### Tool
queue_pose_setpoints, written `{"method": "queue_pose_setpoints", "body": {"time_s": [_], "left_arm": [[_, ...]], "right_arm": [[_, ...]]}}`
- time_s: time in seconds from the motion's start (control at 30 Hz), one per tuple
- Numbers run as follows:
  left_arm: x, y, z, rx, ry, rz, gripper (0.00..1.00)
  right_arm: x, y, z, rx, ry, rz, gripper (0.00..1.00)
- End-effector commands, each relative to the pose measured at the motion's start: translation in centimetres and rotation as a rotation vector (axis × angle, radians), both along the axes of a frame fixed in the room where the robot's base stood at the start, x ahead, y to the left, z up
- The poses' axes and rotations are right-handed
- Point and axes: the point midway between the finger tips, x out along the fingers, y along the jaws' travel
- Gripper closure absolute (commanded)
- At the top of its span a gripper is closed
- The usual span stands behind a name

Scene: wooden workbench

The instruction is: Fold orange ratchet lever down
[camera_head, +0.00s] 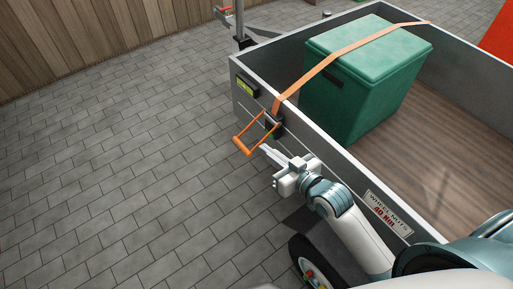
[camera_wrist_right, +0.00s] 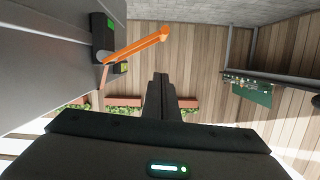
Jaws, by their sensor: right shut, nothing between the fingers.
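The orange ratchet lever (camera_head: 243,146) sticks out from the outer side of the grey trailer wall, away from the wall. It hangs on a dark ratchet body (camera_head: 272,124) at the end of an orange strap (camera_head: 318,67). My right gripper (camera_head: 264,149) is shut and empty, its tips close beside the lever on its right; I cannot tell if they touch. In the right wrist view the lever (camera_wrist_right: 136,46) points out from the wall to the right, and the shut fingers (camera_wrist_right: 160,88) show below and right of it with a visible gap. My left gripper is not in view.
The strap runs over a green box (camera_head: 365,80) in the trailer (camera_head: 345,185). A yellow-green label (camera_head: 247,86) and a wheel-nuts sign (camera_head: 388,213) are on the wall. A wheel (camera_head: 312,265) sits below. The paved ground (camera_head: 120,180) on the left is clear.

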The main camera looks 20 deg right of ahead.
Motion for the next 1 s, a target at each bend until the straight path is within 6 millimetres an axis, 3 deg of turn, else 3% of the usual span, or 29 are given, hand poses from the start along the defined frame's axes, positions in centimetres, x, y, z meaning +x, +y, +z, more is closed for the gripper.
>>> {"method": "queue_pose_setpoints", "body": {"time_s": [0.27, 0.7, 0.8, 1.0], "left_arm": [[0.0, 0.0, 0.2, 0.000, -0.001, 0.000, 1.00], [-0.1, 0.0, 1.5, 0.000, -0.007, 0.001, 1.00], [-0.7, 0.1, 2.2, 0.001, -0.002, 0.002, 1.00], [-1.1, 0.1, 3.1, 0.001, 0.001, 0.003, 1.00]], "right_arm": [[2.3, 0.9, -0.6, 0.001, -0.001, 0.000, 1.00], [9.1, 3.6, -2.4, 0.001, 0.000, 0.000, 1.00], [8.7, 3.7, -4.3, -0.002, 0.005, 0.000, 1.00], [8.6, 3.8, -6.0, -0.001, 0.003, 0.000, 1.00]]}}
